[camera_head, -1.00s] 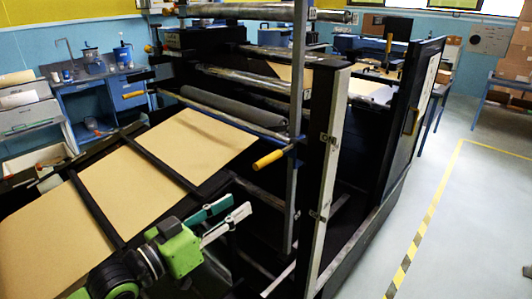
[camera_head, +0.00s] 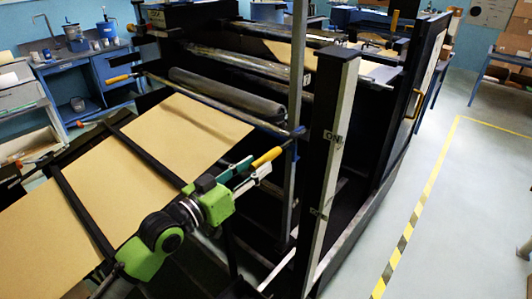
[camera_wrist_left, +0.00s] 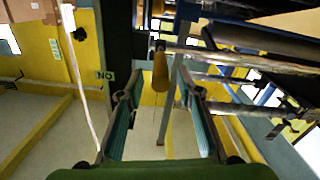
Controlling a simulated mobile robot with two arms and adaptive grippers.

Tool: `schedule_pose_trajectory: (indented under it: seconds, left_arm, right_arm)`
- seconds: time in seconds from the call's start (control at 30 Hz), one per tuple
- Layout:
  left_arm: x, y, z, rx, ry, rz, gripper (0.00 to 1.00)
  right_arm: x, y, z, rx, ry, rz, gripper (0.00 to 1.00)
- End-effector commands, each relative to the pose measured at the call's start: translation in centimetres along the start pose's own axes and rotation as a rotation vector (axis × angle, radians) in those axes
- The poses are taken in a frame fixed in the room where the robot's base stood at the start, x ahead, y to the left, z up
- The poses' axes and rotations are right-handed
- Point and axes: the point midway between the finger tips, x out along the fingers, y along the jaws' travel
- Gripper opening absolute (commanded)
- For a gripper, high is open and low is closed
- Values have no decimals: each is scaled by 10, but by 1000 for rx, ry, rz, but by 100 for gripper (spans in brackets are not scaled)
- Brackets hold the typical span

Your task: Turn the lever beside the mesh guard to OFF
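A lever with a yellow handle (camera_head: 267,157) sits by the front upright, its grip pointing down and left. It also shows in the left wrist view, where the handle (camera_wrist_left: 160,72) lies ahead of and between the fingertips. My left gripper (camera_head: 254,170) is open around or just short of the handle; contact cannot be told. In the wrist view its two teal fingers (camera_wrist_left: 161,98) stand apart with nothing clasped. I cannot make out mesh in any guard. My right gripper is not in view.
The brown paper sheet (camera_head: 184,127) and dark rollers (camera_head: 228,93) lie left of and behind the lever. A second yellow handle (camera_head: 118,79) is at the machine's far left. A tall panel (camera_head: 428,72) stands at right, with clear floor (camera_head: 475,210) beyond.

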Motion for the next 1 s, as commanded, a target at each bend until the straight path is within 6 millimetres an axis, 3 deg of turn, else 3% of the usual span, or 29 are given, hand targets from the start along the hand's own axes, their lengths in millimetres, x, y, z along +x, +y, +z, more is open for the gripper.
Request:
schedule_pose_trajectory:
  seconds: [0.1, 0.3, 0.7, 0.83, 1.0]
  left_arm:
    - [22, 0, -3, -2, 1, 0, 33]
    - [42, 0, -1, -1, 0, 0, 33]
    - [48, 0, 1, 0, 0, 0, 33]
    - [48, 0, 0, 0, 0, 0, 0]
    - [48, 0, 1, 0, 0, 0, 0]
  right_arm:
    - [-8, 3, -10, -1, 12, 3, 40]
    - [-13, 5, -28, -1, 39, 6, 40]
    - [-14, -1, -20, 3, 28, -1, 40]
    - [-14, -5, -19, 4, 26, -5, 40]
    - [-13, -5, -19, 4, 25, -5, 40]
